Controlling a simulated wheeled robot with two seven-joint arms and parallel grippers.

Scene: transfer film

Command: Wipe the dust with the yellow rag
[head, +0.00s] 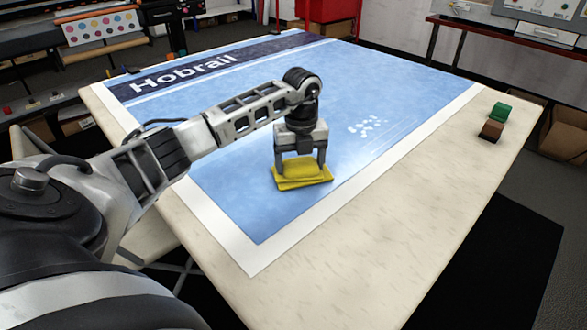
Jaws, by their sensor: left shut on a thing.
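The yellow rag (302,183) lies folded on the blue printed sheet (228,205), close to the sheet's near edge. My left gripper (301,172) points down from above and is shut on the rag. The rag appears to touch the sheet or sit just over it. A patch of white specks, the dust (366,126), lies on the sheet to the right of and beyond the rag, apart from it. My right gripper is not in view.
The sheet covers much of a pale table (345,270). The table's near part is bare. Shelves and machines stand behind.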

